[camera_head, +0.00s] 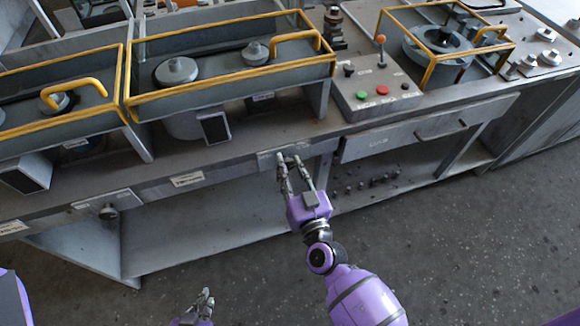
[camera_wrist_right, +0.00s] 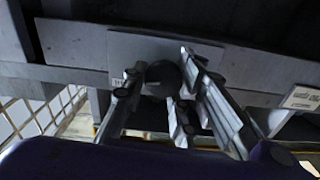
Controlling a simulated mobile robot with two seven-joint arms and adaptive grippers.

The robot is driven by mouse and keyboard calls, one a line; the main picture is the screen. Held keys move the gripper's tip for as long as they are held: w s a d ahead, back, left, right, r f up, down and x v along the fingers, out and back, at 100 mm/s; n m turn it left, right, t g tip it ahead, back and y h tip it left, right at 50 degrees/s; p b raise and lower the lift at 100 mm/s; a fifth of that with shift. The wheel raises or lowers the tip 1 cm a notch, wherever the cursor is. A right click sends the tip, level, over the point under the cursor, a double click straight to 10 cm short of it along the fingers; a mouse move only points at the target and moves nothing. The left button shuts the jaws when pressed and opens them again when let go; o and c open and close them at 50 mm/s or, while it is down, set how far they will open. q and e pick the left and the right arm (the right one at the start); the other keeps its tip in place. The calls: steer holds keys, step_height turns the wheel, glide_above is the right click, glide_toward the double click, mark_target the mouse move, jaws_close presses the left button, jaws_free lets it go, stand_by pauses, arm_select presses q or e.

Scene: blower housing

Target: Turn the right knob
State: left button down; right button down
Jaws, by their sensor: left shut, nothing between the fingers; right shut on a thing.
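The right knob (camera_wrist_right: 162,78) is a dark round knob on a grey plate (camera_wrist_right: 125,50) on the bench's front edge. In the head view my right gripper (camera_head: 293,160) reaches up to this plate and mostly hides the knob. In the right wrist view the fingers of my right gripper (camera_wrist_right: 160,88) are on either side of the knob, shut on it. My left gripper (camera_head: 206,294) is low in the head view, shut and empty, over the floor and apart from the bench.
Another dark knob (camera_head: 108,212) sits on a plate further left. A control box (camera_head: 375,92) with green and red buttons stands on the bench. Yellow-railed housings (camera_head: 230,75) line the bench top. A drawer (camera_head: 425,133) is right of my right gripper. The floor (camera_head: 450,240) in front is clear.

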steer(key=shift+w+d+m, duration=0.1)
steer(key=shift+d+m, duration=0.25)
steer(key=shift+m, duration=0.05)
steer(key=m, duration=0.3)
steer(key=shift+f+m+b, duration=0.25)
steer(key=shift+m+b, duration=0.1)
steer(key=shift+m, duration=0.05)
steer(key=shift+f+m, duration=0.1)
steer(key=shift+m, duration=1.3)
steer(key=shift+f, duration=0.1)
steer(key=c, duration=1.7)
jaws_free()
steer(key=shift+o, duration=0.8)
steer(key=shift+s+a, duration=0.15)
steer(key=shift+s, duration=0.05)
